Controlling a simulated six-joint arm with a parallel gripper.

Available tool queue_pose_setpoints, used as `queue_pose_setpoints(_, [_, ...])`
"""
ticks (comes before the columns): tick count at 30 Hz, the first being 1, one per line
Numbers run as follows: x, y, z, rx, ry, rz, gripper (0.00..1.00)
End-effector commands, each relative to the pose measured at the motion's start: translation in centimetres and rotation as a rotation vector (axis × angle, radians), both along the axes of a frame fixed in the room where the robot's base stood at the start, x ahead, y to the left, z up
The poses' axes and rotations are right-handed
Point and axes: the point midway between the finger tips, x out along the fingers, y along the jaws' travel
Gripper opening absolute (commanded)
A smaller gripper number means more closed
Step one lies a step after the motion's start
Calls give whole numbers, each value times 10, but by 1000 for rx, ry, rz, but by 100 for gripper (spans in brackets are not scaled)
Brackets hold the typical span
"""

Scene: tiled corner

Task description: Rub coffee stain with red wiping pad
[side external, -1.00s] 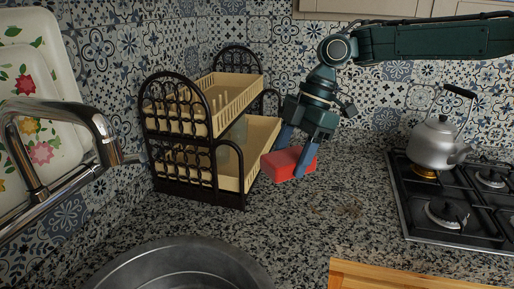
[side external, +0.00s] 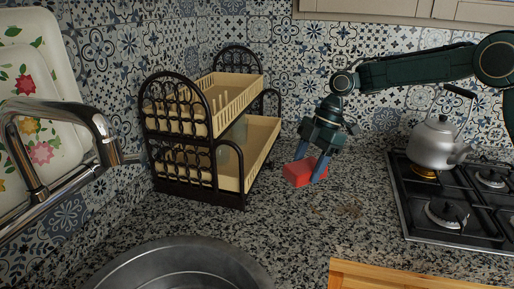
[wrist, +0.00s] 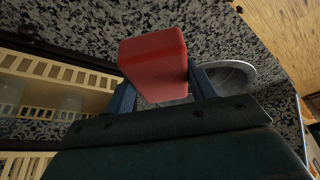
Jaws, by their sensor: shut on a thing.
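The red wiping pad (side external: 300,174) is a rounded block held between the blue fingers of my gripper (side external: 310,165). My gripper is shut on it and holds it tilted, apparently above the granite counter. In the wrist view the pad (wrist: 153,58) sits between the two fingers and hides part of the counter. The coffee stain (side external: 350,210) is a faint brownish patch on the speckled counter, to the right of and nearer the camera than the pad. A small brown mark at the top edge of the wrist view may be the stain, but I cannot tell.
A two-tier dish rack (side external: 203,185) stands left of my gripper. The round metal sink (side external: 180,268) is at the front, below a chrome faucet (side external: 75,125). A gas hob (side external: 460,205) with a kettle (side external: 433,143) is on the right. The counter between is clear.

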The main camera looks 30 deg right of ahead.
Motion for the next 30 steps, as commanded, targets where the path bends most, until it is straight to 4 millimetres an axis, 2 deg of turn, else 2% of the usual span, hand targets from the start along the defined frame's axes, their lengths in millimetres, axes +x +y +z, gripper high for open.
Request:
queue_pose_setpoints(3, [8,-24,-20,1,2,-3,37])
queue_pose_setpoints(9, [15,-46,-38,1,-1,1,37])
queue_pose_setpoints(20, [15,-49,-46,1,0,1,37])
queue_pose_setpoints(30, [15,-49,-73,2,1,1,37])
